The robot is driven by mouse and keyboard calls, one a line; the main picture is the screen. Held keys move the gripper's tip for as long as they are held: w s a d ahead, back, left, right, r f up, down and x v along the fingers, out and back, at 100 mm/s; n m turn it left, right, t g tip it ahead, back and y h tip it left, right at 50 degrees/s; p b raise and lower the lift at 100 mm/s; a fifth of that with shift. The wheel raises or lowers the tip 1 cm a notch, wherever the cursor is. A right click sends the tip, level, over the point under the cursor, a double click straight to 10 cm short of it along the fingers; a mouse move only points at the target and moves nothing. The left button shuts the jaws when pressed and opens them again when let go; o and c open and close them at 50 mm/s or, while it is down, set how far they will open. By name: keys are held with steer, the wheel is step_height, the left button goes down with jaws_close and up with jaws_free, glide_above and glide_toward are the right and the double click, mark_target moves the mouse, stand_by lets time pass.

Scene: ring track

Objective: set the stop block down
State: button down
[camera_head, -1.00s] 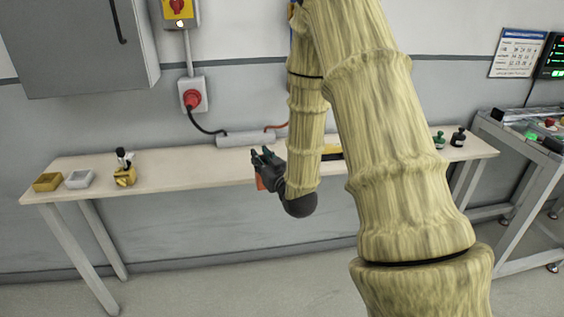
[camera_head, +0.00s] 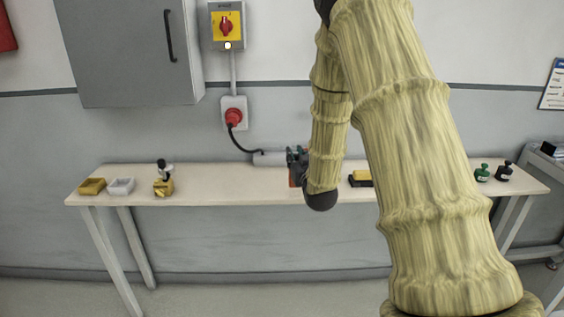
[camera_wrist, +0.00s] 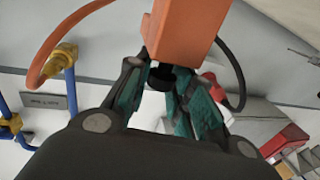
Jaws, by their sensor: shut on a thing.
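The stop block, an orange block (camera_wrist: 182,28), is in my gripper (camera_wrist: 168,80) in the wrist view, at the top of the picture between the green-padded fingers. In the head view my gripper (camera_head: 298,158) is small and seen from the side, with a bit of orange showing at it. It appears over the back part of the long pale bench (camera_head: 235,190). I cannot tell whether the block touches the bench.
On the bench stand a yellow tray (camera_head: 92,187), a grey tray (camera_head: 121,187) and a brass fixture (camera_head: 163,186) at left. The bench between fixture and gripper is clear.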

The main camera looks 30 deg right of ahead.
steer(key=w+a+f, duration=0.1)
steer(key=w+f, duration=0.3)
steer(key=w, duration=0.2)
steer(key=shift+w+a+p, duration=0.15)
steer(key=shift+a+p, duration=0.05)
steer(key=shift+p, duration=0.15)
steer(key=shift+f, duration=0.1)
steer(key=c, duration=1.3)
jaws_free()
steer(key=shift+o, duration=0.2)
